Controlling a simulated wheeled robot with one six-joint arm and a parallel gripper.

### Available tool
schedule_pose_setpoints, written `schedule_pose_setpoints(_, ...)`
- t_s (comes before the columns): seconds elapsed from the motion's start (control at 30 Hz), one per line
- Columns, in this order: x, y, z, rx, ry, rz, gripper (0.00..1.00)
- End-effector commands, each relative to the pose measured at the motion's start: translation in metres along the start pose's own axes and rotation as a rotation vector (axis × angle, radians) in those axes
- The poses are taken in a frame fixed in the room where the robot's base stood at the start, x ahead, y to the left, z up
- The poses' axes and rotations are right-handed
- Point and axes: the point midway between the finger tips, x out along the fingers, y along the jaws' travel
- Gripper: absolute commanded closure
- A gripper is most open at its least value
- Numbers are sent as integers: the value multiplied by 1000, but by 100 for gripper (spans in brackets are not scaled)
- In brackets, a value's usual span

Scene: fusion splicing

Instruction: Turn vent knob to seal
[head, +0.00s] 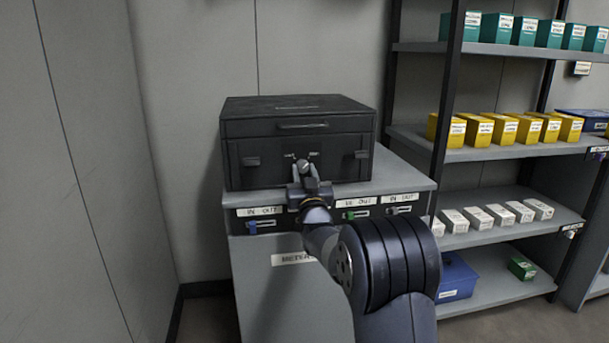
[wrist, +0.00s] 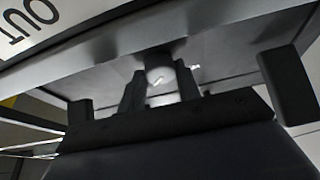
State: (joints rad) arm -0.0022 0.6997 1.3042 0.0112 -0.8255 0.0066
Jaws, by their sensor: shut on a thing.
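A black hard case (head: 285,127) stands closed on top of a grey cabinet (head: 400,181), with latches on its front face. The vent knob is at the middle of that face, between small white marks. My gripper (head: 304,167) reaches it from the front and hides most of it in the head view. The knob's exact setting cannot be told.
Below the case, the cabinet front has IN/OUT labels (head: 353,202) and small coloured sliders. Shelves (head: 500,145) with teal, yellow and white boxes stand at the right. A bare wall (head: 95,130) is close at the left.

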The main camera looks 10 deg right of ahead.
Motion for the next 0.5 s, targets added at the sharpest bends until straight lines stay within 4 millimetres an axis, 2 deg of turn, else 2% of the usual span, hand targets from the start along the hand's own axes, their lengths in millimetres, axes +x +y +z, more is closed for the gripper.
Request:
schedule_pose_setpoints(0.13,0,0,1,1,-2,0,91)
schedule_pose_setpoints(0.17,0,0,1,1,-2,0,67)
schedule_pose_setpoints(0.4,0,0,0,0,-1,0,48)
schedule_pose_setpoints(0.5,0,0,0,-1,0,0,46)
